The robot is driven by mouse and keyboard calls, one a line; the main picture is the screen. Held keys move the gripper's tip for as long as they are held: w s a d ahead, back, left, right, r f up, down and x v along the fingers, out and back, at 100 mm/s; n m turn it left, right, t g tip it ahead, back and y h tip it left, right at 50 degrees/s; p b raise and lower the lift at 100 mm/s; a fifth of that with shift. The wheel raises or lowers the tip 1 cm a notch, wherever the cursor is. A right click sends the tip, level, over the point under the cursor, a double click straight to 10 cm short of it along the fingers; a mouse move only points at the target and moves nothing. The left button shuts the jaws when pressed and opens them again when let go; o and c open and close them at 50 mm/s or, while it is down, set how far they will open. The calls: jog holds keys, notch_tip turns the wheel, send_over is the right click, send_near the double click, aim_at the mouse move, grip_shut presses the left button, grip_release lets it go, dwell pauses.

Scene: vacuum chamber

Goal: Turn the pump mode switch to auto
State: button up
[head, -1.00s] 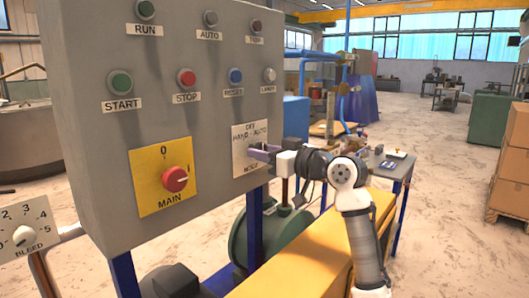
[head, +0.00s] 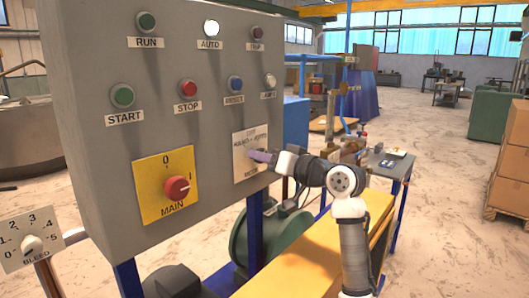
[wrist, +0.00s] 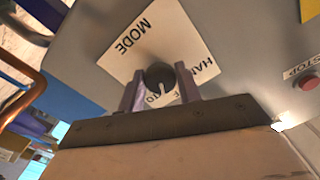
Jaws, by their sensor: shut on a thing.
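The mode switch is a black knob (wrist: 158,75) on a white plate (head: 239,167) at the lower right of the grey panel. The plate carries the labels OFF, HAND, AUTO and MODE. My gripper (head: 262,156) reaches it from the right. In the wrist view, its purple fingers (wrist: 159,80) are shut on the knob, one on each side. The knob's white mark points down in that view, toward the partly hidden AUTO lettering. The AUTO lamp (head: 211,28) glows white. In the head view my fingers cover part of the knob.
The grey panel (head: 110,85) also bears a red MAIN switch (head: 177,188), START (head: 123,96) and STOP (head: 188,88) buttons and other lamps. A BLEED dial (head: 32,245) stands at the left. A yellow cover (head: 300,270) and a green pump (head: 262,235) lie below my arm.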

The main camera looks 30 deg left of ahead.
jog(key=shift+r+m+p, duration=0.15)
jog(key=shift+m+p, duration=0.85)
jog(key=shift+m, duration=0.7)
jog(key=o, duration=1)
jog(key=shift+d, duration=0.1)
jog(key=s+d+b, duration=0.2)
jog(key=d+b, duration=0.2)
jog(key=d, duration=0.9)
jog(key=shift+d+b, duration=0.3)
